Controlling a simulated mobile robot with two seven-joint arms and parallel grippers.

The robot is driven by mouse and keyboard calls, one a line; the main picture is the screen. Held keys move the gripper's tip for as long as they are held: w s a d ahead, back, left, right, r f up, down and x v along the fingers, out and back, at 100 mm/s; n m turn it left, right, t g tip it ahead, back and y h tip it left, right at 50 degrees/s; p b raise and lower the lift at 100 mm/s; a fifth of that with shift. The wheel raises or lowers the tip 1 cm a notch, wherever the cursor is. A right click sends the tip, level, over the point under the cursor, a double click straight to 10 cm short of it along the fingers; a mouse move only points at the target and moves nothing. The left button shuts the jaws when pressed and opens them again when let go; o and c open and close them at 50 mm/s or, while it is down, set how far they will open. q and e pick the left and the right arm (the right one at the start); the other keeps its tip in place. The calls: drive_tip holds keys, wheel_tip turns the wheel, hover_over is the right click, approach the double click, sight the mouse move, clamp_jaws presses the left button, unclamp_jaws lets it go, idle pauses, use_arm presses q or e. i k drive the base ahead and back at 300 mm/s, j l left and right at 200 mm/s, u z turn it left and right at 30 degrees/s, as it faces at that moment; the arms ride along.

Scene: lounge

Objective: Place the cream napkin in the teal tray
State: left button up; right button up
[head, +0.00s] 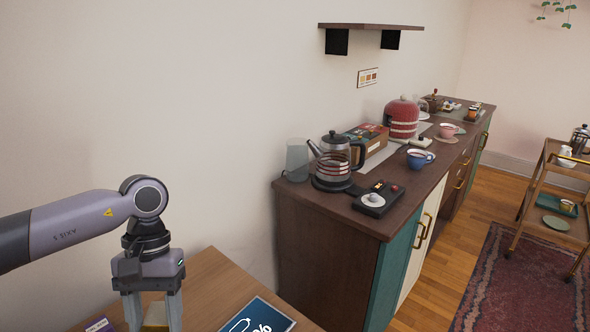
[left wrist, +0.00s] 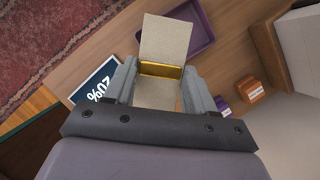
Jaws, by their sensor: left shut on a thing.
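The cream napkin (left wrist: 165,38) is a flat cream piece with a shiny gold band across it. My left gripper (left wrist: 160,72) is shut on it at the band, and part of the napkin sticks out beyond the fingers. In the head view my left gripper (head: 152,316) points down at the lower left, with a bit of the cream napkin (head: 155,313) between its fingers. A small teal tray (head: 549,203) seems to stand on the lower shelf of the cart at far right, far from my gripper. My right gripper is out of view.
A wooden table (head: 215,288) below my left gripper bears a dark blue sign (head: 258,318). A purple tray (left wrist: 202,38) and small purple and orange boxes (left wrist: 253,92) show in the wrist view. A cabinet (head: 325,250) with a kettle stands before the wooden cart (head: 545,165).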

sight(544, 202)
drive_tip(key=i+l+z, duration=0.9)
drive_tip(key=i+z, duration=0.55)
drive_tip(key=i, duration=0.85)
drive_tip(key=i+z, duration=0.1)
drive_tip(key=i, duration=0.9)
drive_tip(key=i+j+z, duration=0.15)
drive_tip(key=i, duration=0.85)
drive_tip(key=i+j+z, duration=0.15)
drive_tip(key=i+z, duration=0.25)
drive_tip(key=i+j+z, duration=0.25)
drive_tip(key=i+z, duration=0.2)
drive_tip(key=i+j+z, duration=0.4)
drive_tip(key=k, duration=0.1)
